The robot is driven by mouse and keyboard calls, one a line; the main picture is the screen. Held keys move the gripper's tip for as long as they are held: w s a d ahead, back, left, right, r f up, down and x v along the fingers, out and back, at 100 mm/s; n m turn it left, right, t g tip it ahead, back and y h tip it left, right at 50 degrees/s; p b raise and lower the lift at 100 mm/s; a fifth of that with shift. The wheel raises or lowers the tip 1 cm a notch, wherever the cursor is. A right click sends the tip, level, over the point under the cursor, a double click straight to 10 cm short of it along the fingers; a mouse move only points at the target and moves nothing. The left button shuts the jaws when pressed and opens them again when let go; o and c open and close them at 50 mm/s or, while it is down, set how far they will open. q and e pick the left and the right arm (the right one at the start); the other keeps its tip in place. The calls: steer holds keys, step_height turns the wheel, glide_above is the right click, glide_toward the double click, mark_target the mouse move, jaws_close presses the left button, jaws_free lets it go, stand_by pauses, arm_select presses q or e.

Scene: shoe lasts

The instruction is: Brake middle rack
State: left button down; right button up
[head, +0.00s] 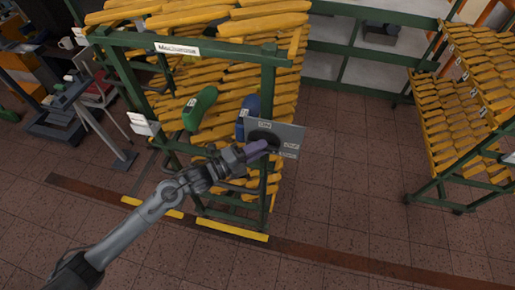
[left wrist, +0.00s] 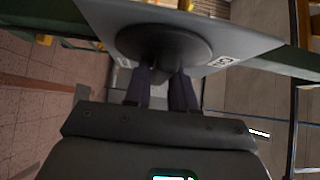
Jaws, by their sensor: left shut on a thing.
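The middle rack is a green frame (head: 268,85) with yellow slanted roller shelves, and its top bar has a white label. A grey brake panel (head: 290,133) with small labels is fixed to its right front post. A round black dial (head: 259,134) sits on the panel; the wrist view shows the panel (left wrist: 245,42) and dial (left wrist: 140,40) close up. My left gripper (head: 264,146) is at the dial, its fingers (left wrist: 161,82) shut on the knob in the dial's middle. The fingers mostly hide the knob. My right gripper is not in view.
A green shoe last (head: 200,108) and a blue one (head: 248,115) lie on the middle rack. Another rack (head: 450,115) stands at the right. Yellow floor bars (head: 232,229) lie at the rack's foot. Tiled floor (head: 350,200) is clear between the racks.

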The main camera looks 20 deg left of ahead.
arm_select(q)
steer(key=shift+w+d+f+n+t+y+b, duration=0.15)
steer(key=shift+n+t+y+b, duration=2.05)
steer(key=shift+n, duration=2.25)
steer(key=shift+s+d+f+n+t+y+b, duration=0.1)
steer(key=shift+d+f+n+t+y+b, duration=0.15)
steer(key=shift+n+t+y+b, duration=3.05)
steer(key=shift+w+d+f+n+t+y+b, duration=0.2)
steer(key=shift+n+t+y+b, duration=0.9)
steer(key=shift+n, duration=4.45)
steer(key=shift+s+n+g+y+b, duration=0.15)
steer(key=shift+n+g+y+b, duration=0.2)
steer(key=shift+g+y, duration=0.45)
steer(key=c, duration=1)
jaws_free()
